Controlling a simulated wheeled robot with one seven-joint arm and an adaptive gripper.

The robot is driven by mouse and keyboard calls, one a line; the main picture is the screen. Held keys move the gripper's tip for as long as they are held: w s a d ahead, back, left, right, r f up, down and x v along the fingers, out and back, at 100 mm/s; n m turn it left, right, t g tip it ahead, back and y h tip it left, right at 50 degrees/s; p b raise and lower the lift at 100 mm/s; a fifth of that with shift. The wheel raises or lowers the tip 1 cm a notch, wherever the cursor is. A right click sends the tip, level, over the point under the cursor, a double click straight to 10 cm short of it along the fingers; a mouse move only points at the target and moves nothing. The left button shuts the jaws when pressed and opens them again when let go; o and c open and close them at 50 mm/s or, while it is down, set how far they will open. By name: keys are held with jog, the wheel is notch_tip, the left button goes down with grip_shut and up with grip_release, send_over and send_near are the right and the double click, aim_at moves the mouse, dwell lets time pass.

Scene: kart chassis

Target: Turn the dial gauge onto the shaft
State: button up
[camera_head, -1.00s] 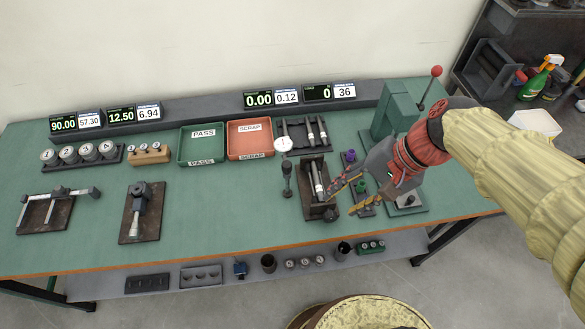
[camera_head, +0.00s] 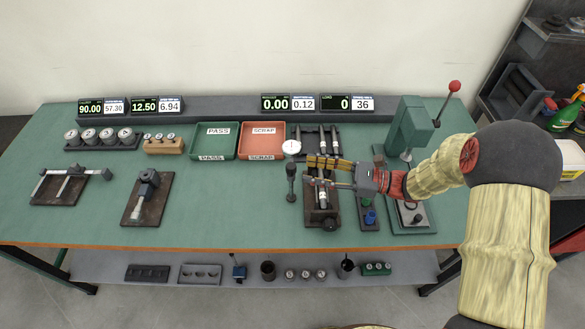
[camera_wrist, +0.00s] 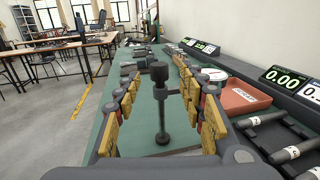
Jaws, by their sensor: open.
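The dial gauge (camera_head: 291,147) has a round white face and sits behind a dark upright post (camera_head: 291,182); its face also shows in the wrist view (camera_wrist: 214,74). A grey shaft (camera_head: 323,196) lies in a dark fixture (camera_head: 322,217) right of the post, partly hidden by my gripper. My gripper (camera_head: 309,171) is open and empty, pointing left above the fixture. In the wrist view the post (camera_wrist: 162,112) stands upright ahead, seen between the spread yellow fingers, with no clear contact.
A rack (camera_head: 304,134) with more shafts stands behind. The red SCRAP tray (camera_head: 262,156) and green PASS tray (camera_head: 212,156) lie left of it. A green press (camera_head: 408,128) stands right of my gripper. The table between the post and the left fixture (camera_head: 147,210) is clear.

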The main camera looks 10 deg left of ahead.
aim_at(290, 166)
jog(key=a+b, duration=0.1)
jog(key=a, duration=0.6)
jog(key=shift+s, duration=0.1)
jog(key=shift+c, duration=0.7)
grip_shut()
